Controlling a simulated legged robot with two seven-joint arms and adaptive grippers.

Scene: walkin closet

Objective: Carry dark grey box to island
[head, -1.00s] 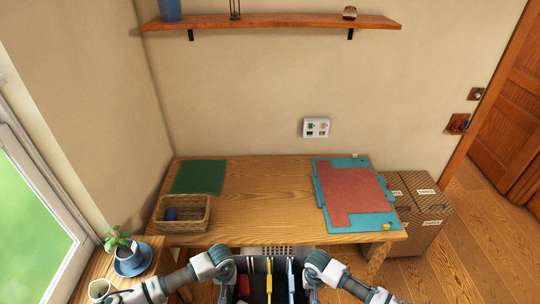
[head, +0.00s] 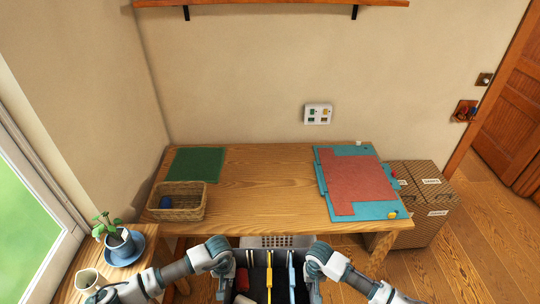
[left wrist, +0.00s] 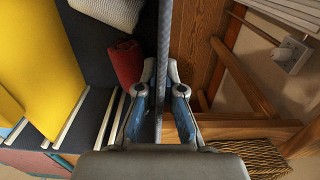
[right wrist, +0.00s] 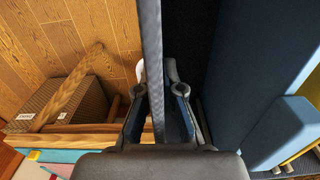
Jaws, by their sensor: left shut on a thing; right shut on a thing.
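The dark grey box (head: 257,264) is at the bottom middle of the head view, in front of the wooden table. It is open on top and holds a red rolled item, a yellow item and a blue item. My left gripper (head: 226,262) is shut on the box's left wall, which shows between its fingers in the left wrist view (left wrist: 160,85). My right gripper (head: 313,266) is shut on the right wall, seen edge-on in the right wrist view (right wrist: 153,90). The box's lower part is out of view. No island can be made out.
A wooden table (head: 260,190) stands ahead against the wall, with a wicker basket (head: 187,213), a green mat (head: 195,164) and a teal-and-red mat (head: 355,185). A potted plant (head: 119,245) is at left. Open floor lies at right.

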